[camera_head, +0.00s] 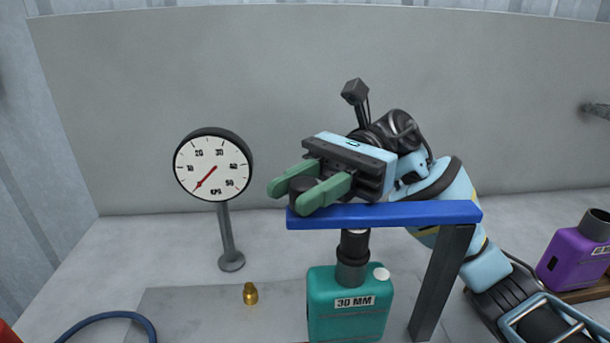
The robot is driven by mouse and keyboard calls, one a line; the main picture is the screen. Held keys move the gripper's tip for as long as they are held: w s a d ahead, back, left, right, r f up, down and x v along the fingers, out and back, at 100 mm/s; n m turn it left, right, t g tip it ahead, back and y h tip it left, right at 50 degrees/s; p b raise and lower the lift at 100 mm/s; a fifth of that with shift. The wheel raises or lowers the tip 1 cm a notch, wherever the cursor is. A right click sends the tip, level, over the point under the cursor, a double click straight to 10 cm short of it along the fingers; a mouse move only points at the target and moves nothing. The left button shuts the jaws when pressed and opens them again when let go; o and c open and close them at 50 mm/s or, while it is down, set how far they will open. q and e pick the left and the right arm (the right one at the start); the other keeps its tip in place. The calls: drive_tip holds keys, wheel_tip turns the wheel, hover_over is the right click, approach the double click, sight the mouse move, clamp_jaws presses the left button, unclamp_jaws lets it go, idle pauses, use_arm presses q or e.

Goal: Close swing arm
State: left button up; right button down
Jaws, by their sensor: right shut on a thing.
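The blue swing arm (385,217) is a flat horizontal bar carried at its right end by a dark grey post (440,278). A dark round knob (301,190) stands on top of its left end. My right gripper (294,191) reaches in from the right above the bar, and its green fingers are shut on the knob from both sides. I cannot tell whether the bar touches the cylinder. My left gripper is not in view.
A round pressure gauge (213,165) on a stand is at the left, its red needle pointing lower left. A small brass fitting (250,293) and a blue hose (110,318) lie in front. A grey wall closes the back.

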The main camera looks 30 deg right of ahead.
drive_tip(key=shift+s+a+n+g, duration=0.25)
drive_tip(key=shift+s+n+g, duration=0.15)
drive_tip(key=shift+s+g, duration=0.2)
drive_tip(key=c, duration=1.1)
unclamp_jaws()
drive_tip(key=shift+s, duration=0.1)
drive_tip(key=shift+w+d, duration=0.3)
drive_tip(key=shift+d, duration=0.05)
drive_tip(key=shift+b+v, duration=0.8)
drive_tip(key=shift+v, duration=2.7)
drive_tip(key=shift+r, duration=0.15)
